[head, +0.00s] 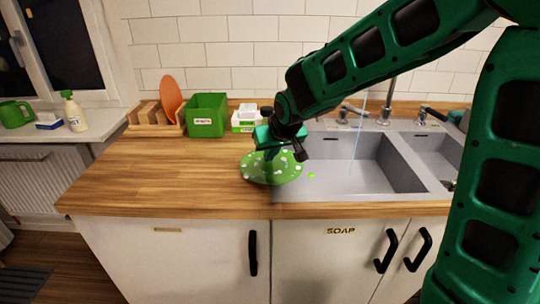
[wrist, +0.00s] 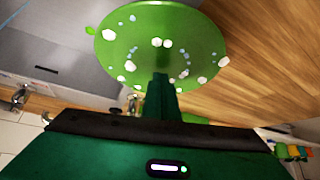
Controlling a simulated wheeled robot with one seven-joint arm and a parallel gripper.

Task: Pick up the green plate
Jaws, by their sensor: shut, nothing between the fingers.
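The green plate (head: 259,174) lies at the left edge of the sink, partly over the wooden counter and partly over the sink rim. It has white and pale bits on it. In the wrist view the plate (wrist: 200,42) fills the top middle. My gripper (head: 271,150) is over the plate's far part in the head view and hides some of it. The closed fingers (wrist: 162,82) overlap the plate's lower edge in the wrist view, with no plate between them. I cannot tell whether they touch it.
The grey sink (head: 350,178) with two basins and taps (head: 384,113) is to the right. A green bin (head: 206,115), a wooden rack (head: 150,118) with an orange board (head: 171,97) and a small box (head: 243,121) stand at the back. The counter (head: 165,175) left of the plate is clear.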

